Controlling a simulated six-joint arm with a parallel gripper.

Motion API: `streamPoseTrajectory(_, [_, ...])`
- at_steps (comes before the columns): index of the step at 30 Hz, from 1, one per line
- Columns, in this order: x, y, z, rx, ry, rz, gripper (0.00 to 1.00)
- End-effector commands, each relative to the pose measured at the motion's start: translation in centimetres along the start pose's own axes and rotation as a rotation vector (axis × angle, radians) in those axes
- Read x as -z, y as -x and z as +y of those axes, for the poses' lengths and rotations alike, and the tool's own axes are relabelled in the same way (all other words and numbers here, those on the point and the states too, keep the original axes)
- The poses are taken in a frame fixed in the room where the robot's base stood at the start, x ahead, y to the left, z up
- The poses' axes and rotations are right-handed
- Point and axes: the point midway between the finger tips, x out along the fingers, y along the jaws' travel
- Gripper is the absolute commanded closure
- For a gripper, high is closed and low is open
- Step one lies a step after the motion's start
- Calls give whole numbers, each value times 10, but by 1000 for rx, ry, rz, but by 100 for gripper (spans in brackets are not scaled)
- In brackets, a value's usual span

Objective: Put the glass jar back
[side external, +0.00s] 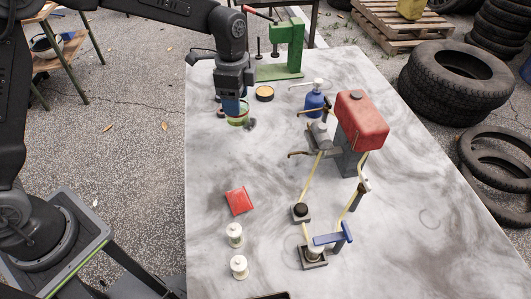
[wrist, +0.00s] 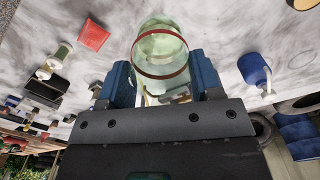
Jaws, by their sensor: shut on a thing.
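The greenish glass jar (side external: 237,118) with a reddish band is in my gripper (side external: 236,108), at the far left part of the table. In the wrist view the jar (wrist: 160,50) sits between the two blue fingers of my gripper (wrist: 162,82), which are shut on it. In the side external view the fingers partly hide the jar. I cannot tell whether its base touches the table.
A blue pump bottle (side external: 314,98) and a red tank (side external: 361,120) with yellow tubing stand to the right. A red packet (side external: 239,201) and white spools (side external: 235,235) lie nearer. The left-middle tabletop is clear.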

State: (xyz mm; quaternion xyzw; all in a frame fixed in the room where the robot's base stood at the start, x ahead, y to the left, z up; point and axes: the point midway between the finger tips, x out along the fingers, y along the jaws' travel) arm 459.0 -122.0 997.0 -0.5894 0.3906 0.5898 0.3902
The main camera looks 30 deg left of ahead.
Motion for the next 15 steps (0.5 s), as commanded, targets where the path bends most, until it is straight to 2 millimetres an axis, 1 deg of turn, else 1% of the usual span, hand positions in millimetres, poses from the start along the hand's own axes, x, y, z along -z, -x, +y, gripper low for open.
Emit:
streamPoseTrajectory(1, [-15, -4, -10, -1, 5, 0, 69])
streamPoseTrajectory(3, [-29, -7, -19, 0, 0, 1, 69])
streamPoseTrajectory(5, [-37, -10, -24, 0, -4, 1, 69])
streamPoseTrajectory(7, [-40, -13, -26, -1, -7, 0, 69])
streamPoseTrajectory(8, [-39, -15, -26, -1, -9, 0, 69])
streamPoseTrajectory(11, [-24, -25, -23, -1, -15, 0, 69])
streamPoseTrajectory(15, [6, -44, -16, -2, -16, 0, 69])
